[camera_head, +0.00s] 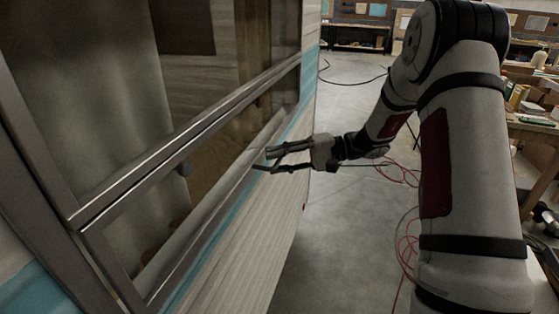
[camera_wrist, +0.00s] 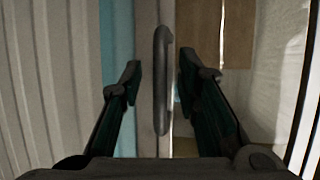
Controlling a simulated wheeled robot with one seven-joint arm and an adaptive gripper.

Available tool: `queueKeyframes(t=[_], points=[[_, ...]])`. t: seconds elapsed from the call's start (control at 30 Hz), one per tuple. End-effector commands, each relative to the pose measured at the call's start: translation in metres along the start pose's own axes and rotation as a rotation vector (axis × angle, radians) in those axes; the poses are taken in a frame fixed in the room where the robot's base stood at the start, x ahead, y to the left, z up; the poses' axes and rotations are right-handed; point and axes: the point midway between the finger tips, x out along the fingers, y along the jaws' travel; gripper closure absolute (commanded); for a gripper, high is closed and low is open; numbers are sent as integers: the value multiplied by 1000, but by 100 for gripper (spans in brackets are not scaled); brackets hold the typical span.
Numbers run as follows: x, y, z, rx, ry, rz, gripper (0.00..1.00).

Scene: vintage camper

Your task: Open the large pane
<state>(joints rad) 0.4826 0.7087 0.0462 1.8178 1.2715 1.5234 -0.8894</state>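The large glass pane (camera_head: 110,110) fills the left of the head view, set in grey metal framing on the camper's side. A second glazed strip lies below the slanting metal bar (camera_head: 180,140). My gripper (camera_head: 265,162) reaches to the window's frame near its right end, fingers pointing left. In the wrist view my gripper (camera_wrist: 160,75) is open, one finger on each side of a dark upright bar handle (camera_wrist: 161,85). The handle is on a grey frame strip. Gaps show on both sides, so no grip is seen. I cannot tell how deep the handle sits between the fingers.
Pale ribbed siding (camera_head: 250,250) with a turquoise band lies below the window. Concrete floor (camera_head: 345,220) is open to the right of the camper, with red cables (camera_head: 405,245) on it. A cluttered workbench (camera_head: 535,125) stands at the far right, beyond my arm.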

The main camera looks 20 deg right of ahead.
Motion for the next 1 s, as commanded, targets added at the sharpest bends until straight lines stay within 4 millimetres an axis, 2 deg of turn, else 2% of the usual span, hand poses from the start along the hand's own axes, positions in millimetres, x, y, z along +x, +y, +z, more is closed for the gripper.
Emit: queueKeyframes(t=[0.07, 0.1, 0.2, 0.67, 0.87, 1.0], points=[[0, 0, 0, 0, 0, 0, 72], [0, 0, 0, 0, 0, 0, 82], [0, 0, 0, 0, 0, 0, 100], [-7, -2, 3, 12, 0, 35, 100], [-25, -8, 11, 49, 1, 132, 100], [-44, -16, 19, 91, 2, 238, 100]])
